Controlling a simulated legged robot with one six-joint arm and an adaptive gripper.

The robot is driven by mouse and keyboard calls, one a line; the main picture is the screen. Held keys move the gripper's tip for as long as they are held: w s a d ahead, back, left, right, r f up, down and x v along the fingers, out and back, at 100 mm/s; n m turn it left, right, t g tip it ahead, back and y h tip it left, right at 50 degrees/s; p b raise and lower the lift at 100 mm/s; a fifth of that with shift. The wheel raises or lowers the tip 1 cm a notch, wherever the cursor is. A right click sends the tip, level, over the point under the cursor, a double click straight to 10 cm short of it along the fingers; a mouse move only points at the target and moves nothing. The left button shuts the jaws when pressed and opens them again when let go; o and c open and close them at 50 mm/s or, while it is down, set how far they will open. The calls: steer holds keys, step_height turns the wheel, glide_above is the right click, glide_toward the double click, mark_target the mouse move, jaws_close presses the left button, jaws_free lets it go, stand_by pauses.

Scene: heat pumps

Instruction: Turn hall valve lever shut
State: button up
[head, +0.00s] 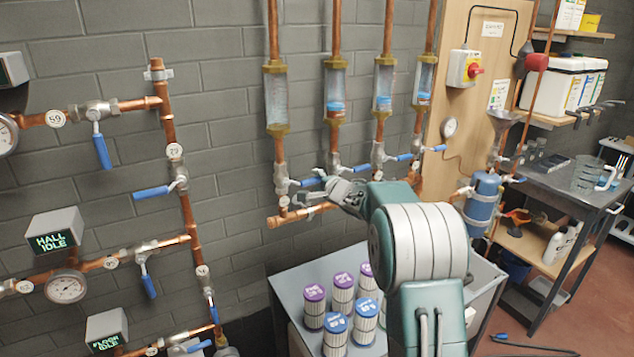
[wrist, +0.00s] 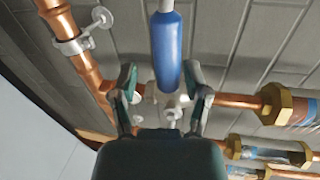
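The HALL IDLE display (head: 55,232) hangs on the wall at left in the head view. Below it, a copper pipe has a valve whose blue lever (head: 149,286) hangs down. My gripper (head: 318,187) is far to the right of that, at the valves under the glass flow tubes. A blue lever (head: 310,181) at the leftmost flow tube points right towards it. In the wrist view, my fingers (wrist: 163,85) are spread, and a blue lever (wrist: 166,50) shows between them without visible finger contact. No label shows which valve this lever serves.
Other blue levers (head: 102,151) sit on the left pipes. A round gauge (head: 67,286) sits under the HALL display. A grey table (head: 290,285) with purple- and blue-topped canisters stands below my arm. A wooden panel (head: 447,100) carries a red switch. Wall and pipes are close to my fingers.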

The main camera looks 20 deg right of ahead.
steer(key=shift+r, duration=0.1)
steer(key=shift+s+r, duration=0.1)
steer(key=shift+s, duration=0.05)
steer(key=v, duration=1.1)
steer(key=shift+s, duration=0.25)
steer(key=shift+d, duration=0.1)
